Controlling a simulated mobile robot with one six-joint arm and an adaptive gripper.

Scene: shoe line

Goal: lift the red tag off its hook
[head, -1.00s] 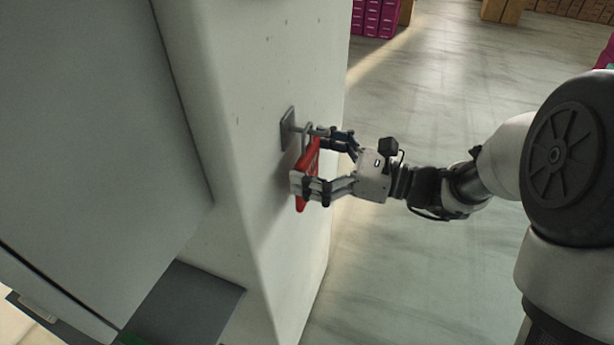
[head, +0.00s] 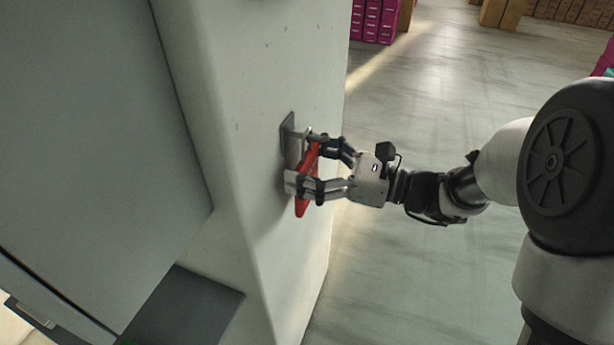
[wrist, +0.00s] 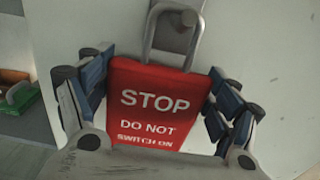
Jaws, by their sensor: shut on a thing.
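The red tag (head: 301,206) is at the pale pillar, between the fingers of my gripper (head: 308,164) in the head view. In the wrist view the tag (wrist: 155,103) faces me, with white lettering "STOP DO NOT SWITCH ON" and a grey metal loop at its top. My gripper (wrist: 160,86) is shut on the tag, one finger at each side edge. The hook (head: 289,132) has a grey plate on the pillar. In the wrist view the loop still surrounds the hook's peg (wrist: 184,22). The tag's lower end is hidden by my gripper there.
The pale pillar (head: 245,80) stands right behind the tag. A large grey panel (head: 90,130) is to its left, with a dark grey surface (head: 185,308) below. Open floor (head: 430,100) lies right of the pillar, with magenta boxes (head: 373,20) at the back.

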